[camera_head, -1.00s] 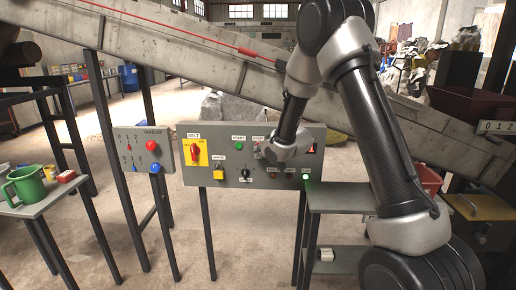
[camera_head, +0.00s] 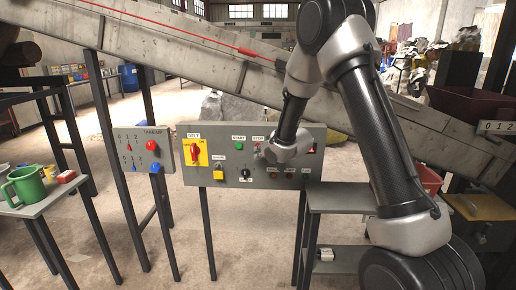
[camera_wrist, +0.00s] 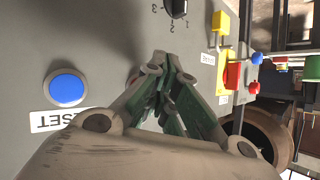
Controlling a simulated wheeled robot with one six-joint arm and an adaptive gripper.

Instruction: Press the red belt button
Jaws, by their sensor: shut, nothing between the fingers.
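The grey control panel (camera_head: 225,175) carries a BELT label, a red rotary switch on a yellow plate (camera_head: 194,152), and a green START button (camera_head: 239,146). Just right of START is the STOP label (camera_head: 258,138); the button below it is mostly hidden by my gripper (camera_head: 263,153). In the wrist view my gripper (camera_wrist: 158,68) is shut and empty, its fingertips at the panel face.
A blue button (camera_wrist: 67,88) with a RESET label sits beside the fingers. A black knob (camera_head: 245,173) and yellow padlock (camera_head: 219,172) are on the panel. A smaller panel (camera_head: 140,155) stands left; a table with a green mug (camera_head: 25,184) is far left. The conveyor (camera_head: 200,55) runs behind.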

